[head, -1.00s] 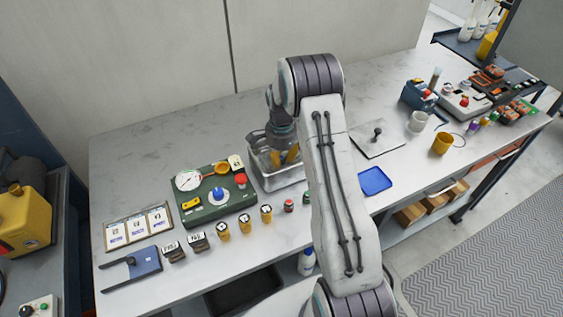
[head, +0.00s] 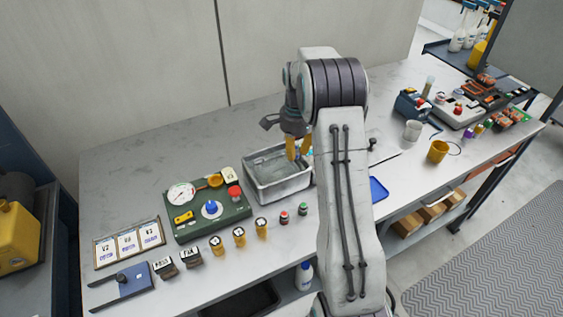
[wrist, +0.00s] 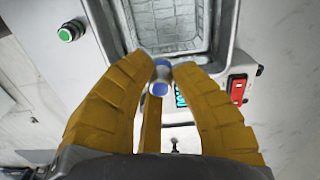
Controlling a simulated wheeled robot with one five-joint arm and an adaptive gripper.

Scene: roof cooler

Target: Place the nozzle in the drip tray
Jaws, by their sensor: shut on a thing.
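My gripper (head: 298,148), with yellow ribbed fingers, is above the right side of a grey metal tub (head: 262,188). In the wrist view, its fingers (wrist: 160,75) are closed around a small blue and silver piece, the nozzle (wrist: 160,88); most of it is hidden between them. A shallow blue tray (head: 379,188), which looks like the drip tray, lies on the bench to the right of the tub, partly behind my arm. It is apart from the gripper and shows no object on its visible part.
The tub's control end has a red switch (wrist: 237,88). A flat lid with a black knob (head: 373,145) lies beyond the blue tray. Small green-topped (head: 303,209) and red-topped (head: 284,217) pieces stand in front of the tub. A green gauge panel (head: 205,210) is left; cups stand right.

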